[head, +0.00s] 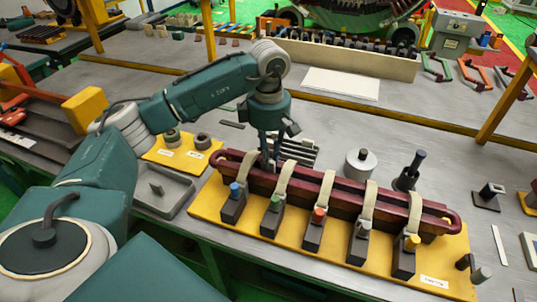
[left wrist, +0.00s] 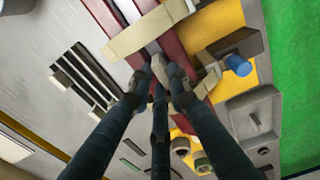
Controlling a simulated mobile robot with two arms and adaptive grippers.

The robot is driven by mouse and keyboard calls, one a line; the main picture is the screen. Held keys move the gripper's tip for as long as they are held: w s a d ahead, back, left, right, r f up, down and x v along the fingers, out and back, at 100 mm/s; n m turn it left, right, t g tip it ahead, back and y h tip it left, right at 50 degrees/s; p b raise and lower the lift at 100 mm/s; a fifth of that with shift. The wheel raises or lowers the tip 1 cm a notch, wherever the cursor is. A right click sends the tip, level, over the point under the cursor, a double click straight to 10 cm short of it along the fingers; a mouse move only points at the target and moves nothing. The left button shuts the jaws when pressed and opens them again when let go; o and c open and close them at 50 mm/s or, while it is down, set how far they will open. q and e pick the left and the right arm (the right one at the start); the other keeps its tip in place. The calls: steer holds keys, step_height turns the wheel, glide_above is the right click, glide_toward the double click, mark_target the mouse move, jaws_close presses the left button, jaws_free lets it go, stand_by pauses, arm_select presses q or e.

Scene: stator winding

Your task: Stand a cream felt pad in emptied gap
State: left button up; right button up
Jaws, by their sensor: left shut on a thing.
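My left gripper (head: 268,160) points down at the left part of the dark red coil (head: 334,194). In the left wrist view its fingers (left wrist: 160,82) are shut on a small pale piece, the cream felt pad (left wrist: 159,66). The pad is mostly hidden by the fingertips and is at the gap between the coil's two red bars. I cannot tell how deep it sits. In the head view the fingers hide it. A wide cream strap (left wrist: 150,30) crosses the bars close by. My right gripper is not in view.
Several dark clamp blocks with coloured knobs, one blue (head: 234,188), line the coil's front on a yellow board (head: 268,250). A slotted rack (head: 305,153) stands behind the coil. A grey tray (head: 177,205) is at left; a metal cylinder (head: 359,164) is behind.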

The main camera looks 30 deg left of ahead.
arm_select(q)
steer(key=shift+f, duration=0.1)
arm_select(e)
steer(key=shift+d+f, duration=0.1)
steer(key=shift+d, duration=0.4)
arm_select(q)
steer(key=o, duration=0.8)
step_height(320, 180, up, 12)
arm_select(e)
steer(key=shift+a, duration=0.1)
